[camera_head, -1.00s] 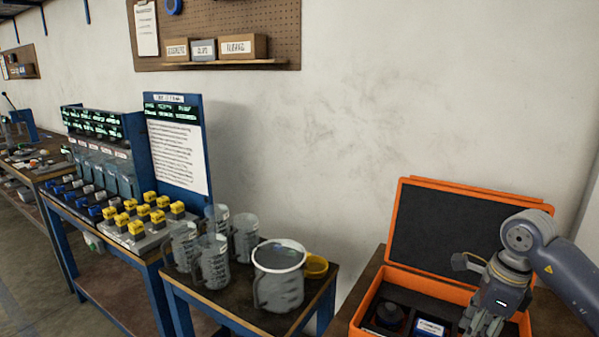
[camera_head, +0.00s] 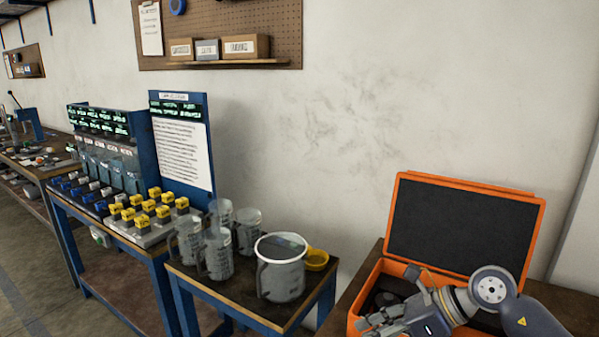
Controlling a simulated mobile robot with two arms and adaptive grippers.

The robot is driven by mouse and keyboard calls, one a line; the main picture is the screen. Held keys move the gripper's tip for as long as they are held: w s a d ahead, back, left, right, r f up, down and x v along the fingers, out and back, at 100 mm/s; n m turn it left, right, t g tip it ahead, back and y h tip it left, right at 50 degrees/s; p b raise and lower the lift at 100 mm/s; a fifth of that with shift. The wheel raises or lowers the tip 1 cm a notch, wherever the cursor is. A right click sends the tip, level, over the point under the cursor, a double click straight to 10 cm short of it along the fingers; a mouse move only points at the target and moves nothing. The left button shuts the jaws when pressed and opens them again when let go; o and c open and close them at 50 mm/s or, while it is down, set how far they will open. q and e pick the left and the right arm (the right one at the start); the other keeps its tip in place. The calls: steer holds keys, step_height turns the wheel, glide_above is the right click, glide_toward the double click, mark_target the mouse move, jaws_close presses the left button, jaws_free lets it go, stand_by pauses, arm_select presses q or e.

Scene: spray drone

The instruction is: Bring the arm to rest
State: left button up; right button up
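My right arm comes in from the right edge, and my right gripper (camera_head: 368,325) points left over the front part of the open orange case (camera_head: 531,222). Its fingers are small and partly cut off by the lower edge, so I cannot tell whether they are open or shut. I see no object clearly held in it. The gripper and wrist hide much of the case's inside; a dark round item (camera_head: 386,299) shows in it. My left gripper is not in view.
A small table left of the case holds clear measuring jugs (camera_head: 217,252), a larger jug (camera_head: 281,278) and a yellow cup (camera_head: 316,259). Further left, a bench carries yellow-topped blocks (camera_head: 143,212) and a blue panel (camera_head: 181,150). The wall above the case is bare.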

steer(key=a+r+m+t+y, duration=0.8)
steer(key=r+m+y, duration=0.15)
steer(key=r, duration=0.35)
steer(key=w+d+m+t+h, duration=0.3)
steer(key=d+m+t+h, duration=0.55)
steer(key=m, duration=0.75)
steer(key=s+d+f+m+g+h, duration=0.1)
steer(key=s+d+f+m+h, duration=0.1)
steer(key=d+f+m+h, duration=0.35)
steer(key=s+d+f+m+g+h, duration=0.25)
steer(key=f+m+h, duration=0.35)
steer(key=f+m, duration=0.4)
steer(key=s+f+m+g, duration=0.3)
steer(key=s+f+g, duration=0.3)
steer(key=s+f, duration=0.45)
steer(key=s+f+m+g, duration=0.2)
steer(key=s+f+g, duration=0.5)
steer(key=s, duration=0.6)
step_height(320, 180, down, 28)
steer(key=s+r, duration=0.1)
steer(key=s, duration=0.1)
steer(key=s+d+f+g, duration=0.1)
steer(key=s+d+f, duration=0.1)
steer(key=s+f, duration=1.4)
steer(key=shift+s+f+y, duration=0.2)
steer(key=shift+f+y, duration=0.05)
steer(key=shift+y, duration=0.1)
